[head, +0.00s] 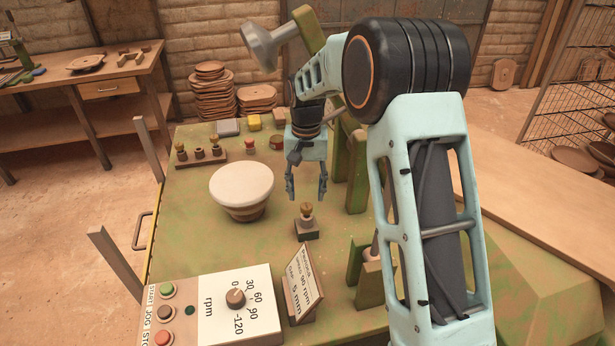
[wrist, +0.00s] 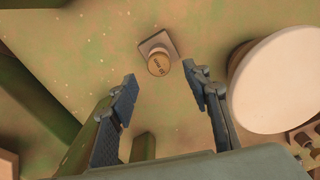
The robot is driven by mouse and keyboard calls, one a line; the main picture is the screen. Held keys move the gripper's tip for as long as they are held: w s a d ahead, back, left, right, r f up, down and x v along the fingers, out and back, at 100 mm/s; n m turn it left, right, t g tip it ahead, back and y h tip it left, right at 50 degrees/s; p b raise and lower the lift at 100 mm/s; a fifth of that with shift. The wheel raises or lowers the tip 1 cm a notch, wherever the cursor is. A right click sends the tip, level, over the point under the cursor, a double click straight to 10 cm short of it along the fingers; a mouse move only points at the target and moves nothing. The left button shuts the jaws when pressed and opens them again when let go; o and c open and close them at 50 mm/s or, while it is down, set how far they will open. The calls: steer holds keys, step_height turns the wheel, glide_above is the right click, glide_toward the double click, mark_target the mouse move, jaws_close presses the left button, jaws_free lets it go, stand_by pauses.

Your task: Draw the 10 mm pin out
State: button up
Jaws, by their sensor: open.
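A pin with a round brass head (head: 306,210) stands upright in a small dark square block (head: 307,230) on the green table top. In the wrist view, the brass head (wrist: 159,66) carries small lettering that I cannot read with certainty, and its block (wrist: 155,43) lies beneath it. My gripper (head: 306,193) points down with its two fingers spread, just above or behind the head in the head view. In the wrist view, my gripper (wrist: 160,76) has the head between and slightly beyond its fingertips. Nothing is held, and I see no contact.
A cream-topped round wheel (head: 241,185) stands close to the left of my gripper. A small rack (head: 201,154) with pins is behind it. A sign (head: 303,283) and a control panel (head: 236,305) are in front. Green uprights (head: 357,170) stand close on the right.

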mark_target(306, 204)
steer(key=shift+f, duration=2.8)
steer(key=shift+c, duration=0.3)
steer(key=shift+r, duration=0.1)
jaws_close()
